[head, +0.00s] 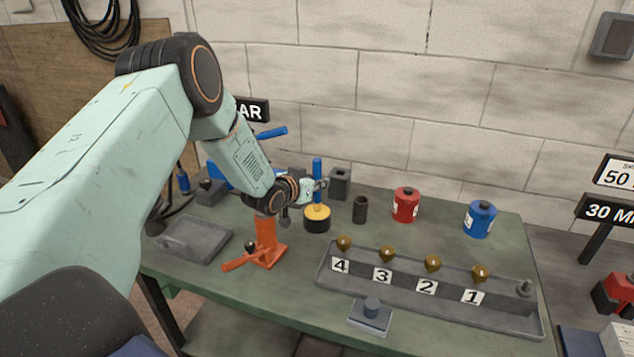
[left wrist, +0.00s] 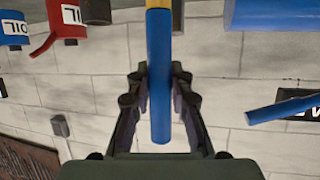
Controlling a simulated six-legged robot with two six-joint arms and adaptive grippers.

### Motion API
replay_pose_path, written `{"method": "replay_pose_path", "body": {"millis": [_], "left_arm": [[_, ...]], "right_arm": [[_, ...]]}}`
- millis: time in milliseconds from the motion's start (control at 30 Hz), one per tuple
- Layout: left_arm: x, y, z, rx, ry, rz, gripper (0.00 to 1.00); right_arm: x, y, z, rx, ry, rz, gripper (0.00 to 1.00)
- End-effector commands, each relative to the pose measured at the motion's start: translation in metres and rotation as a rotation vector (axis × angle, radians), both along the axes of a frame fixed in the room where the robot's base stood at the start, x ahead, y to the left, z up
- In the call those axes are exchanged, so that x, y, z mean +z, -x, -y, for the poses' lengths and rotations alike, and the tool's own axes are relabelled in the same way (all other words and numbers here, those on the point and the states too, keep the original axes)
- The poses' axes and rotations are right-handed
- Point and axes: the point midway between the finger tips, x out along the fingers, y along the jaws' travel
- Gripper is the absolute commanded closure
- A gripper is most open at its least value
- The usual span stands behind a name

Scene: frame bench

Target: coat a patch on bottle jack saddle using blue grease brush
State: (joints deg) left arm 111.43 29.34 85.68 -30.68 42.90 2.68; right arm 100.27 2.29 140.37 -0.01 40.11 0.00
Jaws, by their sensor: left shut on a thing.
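My left gripper (head: 316,187) is shut on the upright blue grease brush (head: 317,170). In the left wrist view its blue handle (left wrist: 160,90) stands between the two fingers (left wrist: 160,100), with a yellow part at the top edge. Directly below the brush is a black pot with a yellow top (head: 317,214); I cannot tell whether the bristles are in it. The orange bottle jack (head: 267,243) stands just left of the pot. Its upper end, with the saddle, is hidden behind my left wrist. My right gripper is not in view.
A grey tray (head: 194,240) lies left of the jack. A numbered rack (head: 430,300) with several brass-coloured pieces fills the front right of the bench. Behind it stand a red can (head: 405,205), a blue can (head: 479,219) and a dark cylinder (head: 360,209).

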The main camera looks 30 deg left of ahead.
Motion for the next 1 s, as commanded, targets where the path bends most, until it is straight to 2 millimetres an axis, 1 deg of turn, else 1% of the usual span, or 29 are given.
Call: {"method": "replay_pose_path", "body": {"millis": [333, 567, 1000], "left_arm": [[-0.003, 0.001, 0.000, 0.000, 0.001, -0.006, 1.00], [-0.001, 0.002, 0.000, 0.000, 0.001, -0.008, 1.00], [0.030, 0.001, 0.000, 0.000, 0.001, -0.003, 1.00]], "right_arm": [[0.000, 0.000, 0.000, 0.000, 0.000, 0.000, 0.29], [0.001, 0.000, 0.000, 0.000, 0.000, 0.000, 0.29], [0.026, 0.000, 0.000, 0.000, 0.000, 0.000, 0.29]]}}
